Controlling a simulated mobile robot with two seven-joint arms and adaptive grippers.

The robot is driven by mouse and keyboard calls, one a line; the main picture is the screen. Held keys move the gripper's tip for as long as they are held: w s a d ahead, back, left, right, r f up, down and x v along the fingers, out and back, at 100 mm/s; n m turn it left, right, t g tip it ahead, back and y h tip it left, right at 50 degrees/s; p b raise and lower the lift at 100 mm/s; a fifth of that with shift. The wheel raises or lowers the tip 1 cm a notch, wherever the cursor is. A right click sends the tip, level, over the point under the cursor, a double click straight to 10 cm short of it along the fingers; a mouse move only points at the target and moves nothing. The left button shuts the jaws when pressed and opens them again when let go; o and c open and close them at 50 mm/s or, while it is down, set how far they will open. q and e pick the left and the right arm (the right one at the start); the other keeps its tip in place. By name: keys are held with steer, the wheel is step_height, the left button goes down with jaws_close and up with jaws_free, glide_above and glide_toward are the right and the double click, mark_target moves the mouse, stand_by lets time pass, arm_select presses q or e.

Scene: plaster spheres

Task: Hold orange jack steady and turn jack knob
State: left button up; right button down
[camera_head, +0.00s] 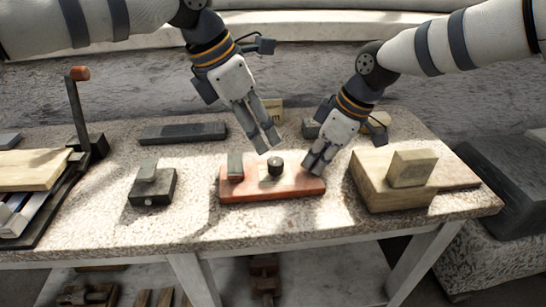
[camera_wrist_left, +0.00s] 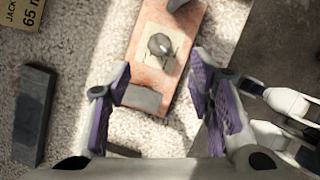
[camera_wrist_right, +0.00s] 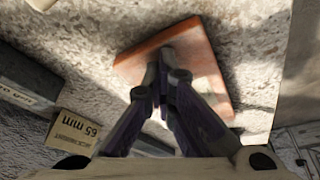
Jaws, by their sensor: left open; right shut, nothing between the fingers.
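The orange jack (camera_head: 288,187) is a flat reddish-orange base on the stone tabletop. A grey block (camera_head: 235,168) sits at its left end, and a dark round knob (camera_head: 275,166) stands near its middle. My left gripper (camera_head: 266,143) is open above and behind the jack. In the left wrist view, its spread fingers (camera_wrist_left: 160,98) frame the end of the orange base (camera_wrist_left: 178,75) with the grey block (camera_wrist_left: 143,98); the knob (camera_wrist_left: 161,44) is beyond them. My right gripper (camera_head: 316,168) is shut and empty at the jack's right end. In the right wrist view, its fingertips (camera_wrist_right: 167,65) overlap the base (camera_wrist_right: 205,75); contact is unclear.
A wooden block (camera_head: 368,190) with a smaller piece on top stands right of the jack. A small dark block (camera_head: 152,190) stands left. An upright lever (camera_head: 76,110) rises at far left.

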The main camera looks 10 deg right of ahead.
mark_target(274, 161)
arm_select(q)
steer(key=x, duration=0.9)
steer(key=shift+f, duration=0.1)
arm_select(e)
steer(key=shift+f, duration=0.25)
arm_select(q)
jaws_close()
steer(key=n, duration=0.2)
steer(key=n+t+y, duration=0.1)
steer(key=n, duration=0.2)
steer(key=shift+s+d+t, duration=0.1)
steer(key=shift+t, duration=0.2)
jaws_free()
steer(key=v, duration=1.2)
